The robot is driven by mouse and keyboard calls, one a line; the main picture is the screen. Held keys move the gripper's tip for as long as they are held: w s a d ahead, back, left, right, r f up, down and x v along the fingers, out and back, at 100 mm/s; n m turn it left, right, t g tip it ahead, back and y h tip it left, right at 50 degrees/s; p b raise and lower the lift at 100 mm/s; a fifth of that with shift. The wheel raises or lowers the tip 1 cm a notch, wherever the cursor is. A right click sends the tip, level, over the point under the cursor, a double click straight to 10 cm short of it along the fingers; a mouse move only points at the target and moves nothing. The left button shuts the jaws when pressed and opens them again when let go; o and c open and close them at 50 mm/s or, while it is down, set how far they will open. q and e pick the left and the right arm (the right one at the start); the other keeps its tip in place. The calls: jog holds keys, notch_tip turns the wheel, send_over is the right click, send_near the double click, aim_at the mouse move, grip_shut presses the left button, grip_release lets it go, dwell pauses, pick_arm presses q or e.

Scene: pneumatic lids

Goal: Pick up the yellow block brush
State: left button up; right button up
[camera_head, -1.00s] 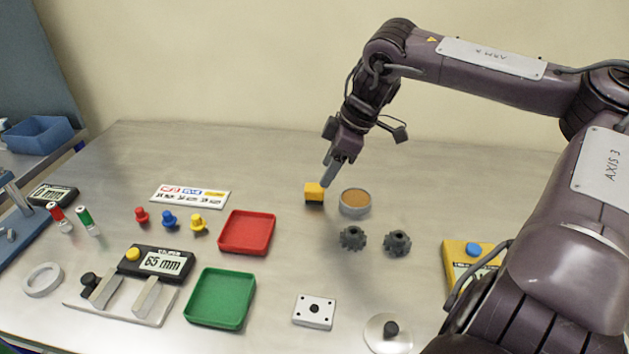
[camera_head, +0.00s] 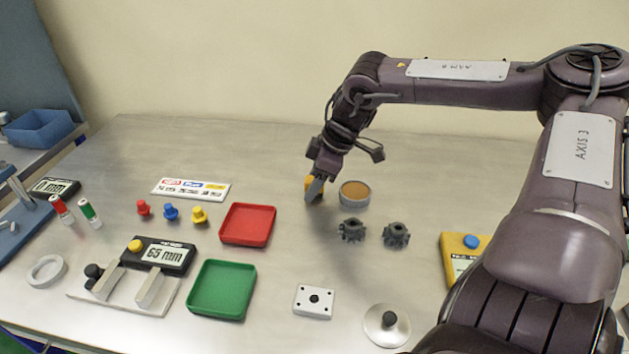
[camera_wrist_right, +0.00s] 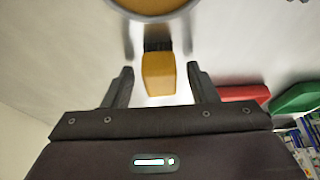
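The yellow block brush (camera_head: 309,184) stands on the table left of a round tan-filled dish, mostly hidden behind my right gripper (camera_head: 314,190) in the head view. In the right wrist view the brush (camera_wrist_right: 159,74) shows its yellow body and dark bristles. It lies between the two fingers of my right gripper (camera_wrist_right: 159,88), with a gap on each side. The right gripper is open around the brush, and no contact shows. My left gripper is not in view.
The round dish (camera_head: 355,194) is close to the brush's right. Two dark gears (camera_head: 352,230) stand in front of it. A red tray (camera_head: 247,225) and a green tray (camera_head: 221,290) lie to the left. The table behind the brush is clear.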

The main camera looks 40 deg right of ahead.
jog(key=c, duration=0.9)
jog(key=shift+c, duration=0.2)
notch_tip(320, 180, up, 20)
jog(key=o, duration=0.3)
jog(key=shift+c, duration=1.1)
